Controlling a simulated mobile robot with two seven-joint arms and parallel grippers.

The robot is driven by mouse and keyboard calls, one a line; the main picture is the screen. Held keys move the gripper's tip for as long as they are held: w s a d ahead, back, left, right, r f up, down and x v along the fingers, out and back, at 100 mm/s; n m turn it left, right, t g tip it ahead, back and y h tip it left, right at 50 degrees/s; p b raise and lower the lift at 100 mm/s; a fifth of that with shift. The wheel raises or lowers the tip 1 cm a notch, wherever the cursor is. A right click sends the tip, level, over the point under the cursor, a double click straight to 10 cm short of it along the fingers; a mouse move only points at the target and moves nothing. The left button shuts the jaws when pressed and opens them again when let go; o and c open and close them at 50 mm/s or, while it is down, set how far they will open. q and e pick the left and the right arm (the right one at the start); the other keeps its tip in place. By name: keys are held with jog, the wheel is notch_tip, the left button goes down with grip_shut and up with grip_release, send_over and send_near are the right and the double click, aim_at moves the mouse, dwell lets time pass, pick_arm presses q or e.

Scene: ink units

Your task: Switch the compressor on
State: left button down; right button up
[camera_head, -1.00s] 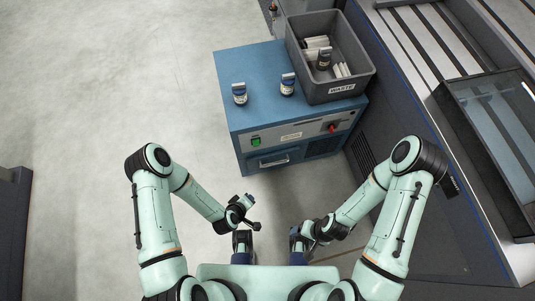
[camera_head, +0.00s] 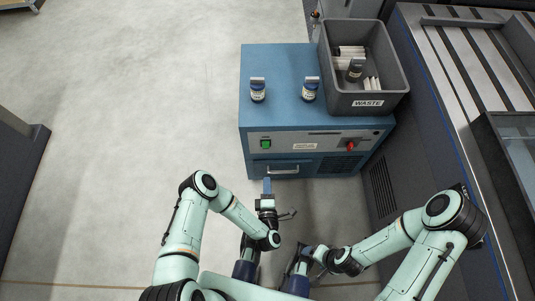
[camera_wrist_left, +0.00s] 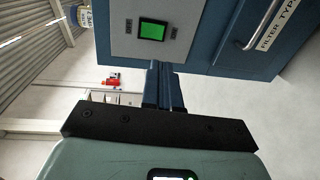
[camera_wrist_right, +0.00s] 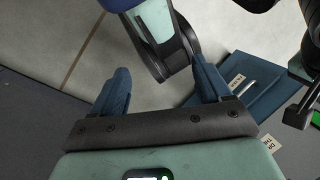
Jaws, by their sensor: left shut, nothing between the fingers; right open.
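The compressor is a blue cabinet (camera_head: 283,62) with a grey front panel, straight ahead in the head view. A green square switch (camera_head: 265,144) sits at the left of the panel and a red knob (camera_head: 350,145) at the right. The green switch (camera_wrist_left: 152,31) also shows in the left wrist view, beyond the fingertips. My left gripper (camera_head: 267,184) is shut and empty, pointing at the cabinet front below the green switch; I see a gap to the switch. My right gripper (camera_wrist_right: 163,80) is open and empty, low near my base. Its fingers are hard to make out in the head view.
A grey waste bin (camera_head: 365,103) with several items stands on the cabinet's right side. Two labelled jars, one left (camera_head: 258,91) and one right (camera_head: 310,90), stand on its top. A drawer handle (camera_head: 290,169) is below the panel. Floor at left is clear; a conveyor-like bench (camera_head: 455,75) stands right.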

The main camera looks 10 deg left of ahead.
pick_arm(q)
jog(key=b, duration=0.6)
send_near(266, 147)
jog(key=w, duration=0.3)
jog(key=shift+w+a+f+b, duration=0.25)
jog(key=shift+w+a, duration=0.1)
jog(key=shift+w, duration=0.2)
jog(key=shift+w+a+f+b, duration=0.25)
jog(key=shift+w+a, duration=0.1)
jog(key=shift+w, duration=0.15)
jog(key=shift+x, duration=0.8)
pick_arm(e)
jog(key=w+d+f+t, duration=0.1)
jog(key=w+d+f, duration=0.1)
jog(key=w+f, duration=0.1)
jog(key=w+d+f+m+h, duration=0.1)
jog(key=w+d+f, duration=0.2)
jog(key=f, duration=0.3)
jog(key=shift+f+t+h, duration=0.25)
jog(key=shift+t+h, duration=0.05)
jog(key=shift+t, duration=0.1)
jog(key=shift+w, duration=0.1)
